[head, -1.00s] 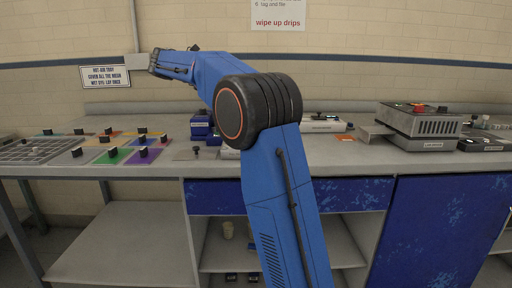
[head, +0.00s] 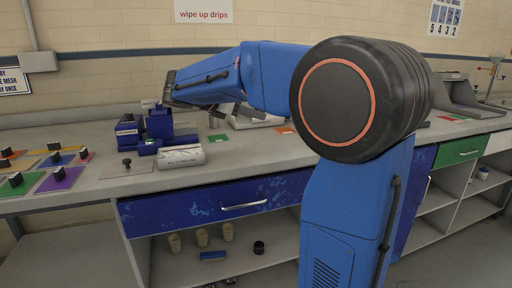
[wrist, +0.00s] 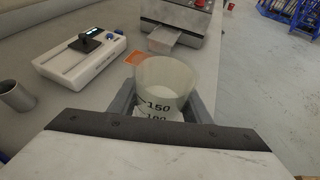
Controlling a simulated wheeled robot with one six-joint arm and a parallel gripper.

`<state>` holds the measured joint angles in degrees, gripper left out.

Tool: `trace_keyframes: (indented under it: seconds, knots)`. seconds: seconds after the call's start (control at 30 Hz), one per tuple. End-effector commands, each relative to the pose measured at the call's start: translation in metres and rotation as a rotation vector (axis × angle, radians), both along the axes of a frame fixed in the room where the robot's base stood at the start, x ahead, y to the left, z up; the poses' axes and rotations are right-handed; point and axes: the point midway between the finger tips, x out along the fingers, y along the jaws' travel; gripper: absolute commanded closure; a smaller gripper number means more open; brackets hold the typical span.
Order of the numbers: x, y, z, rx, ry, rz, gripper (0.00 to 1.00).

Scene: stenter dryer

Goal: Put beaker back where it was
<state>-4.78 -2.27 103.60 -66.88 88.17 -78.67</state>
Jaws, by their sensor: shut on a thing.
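The beaker (wrist: 163,86) is a clear, slightly cloudy cup with dark marks, 150 and 100 among them. In the wrist view it is between the two grey jaws of my gripper (wrist: 162,104), which is shut on it. Its open rim faces the camera, and it looks empty. Its lower part is hidden by my gripper's body. The bench top (wrist: 60,128) lies beneath and beyond it; I cannot tell the height of the gap. In the head view my arm reaches left over the bench, and I cannot make out the beaker there.
In the wrist view a white instrument (wrist: 80,60), a metal cup (wrist: 16,97), an orange card (wrist: 135,57) and a grey machine (wrist: 177,22) surround the beaker. The head view shows a blue device (head: 145,130), a white roll-like object (head: 181,156) and a green card (head: 218,138).

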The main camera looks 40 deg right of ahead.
Motion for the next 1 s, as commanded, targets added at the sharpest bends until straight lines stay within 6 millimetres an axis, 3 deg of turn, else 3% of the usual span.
trace_keyframes:
  seconds: [0.3,0.57,0.8,1.0]
  knots:
    - [-0.001,0.0,-0.05,0.001,0.003,0.001,0.83]
    - [-0.001,0.0,-0.067,0.0,0.002,0.001,0.83]
    - [-0.001,0.0,-0.095,0.0,0.003,0.001,0.83]
    - [-0.001,0.0,-0.096,0.0,0.001,0.0,0.83]
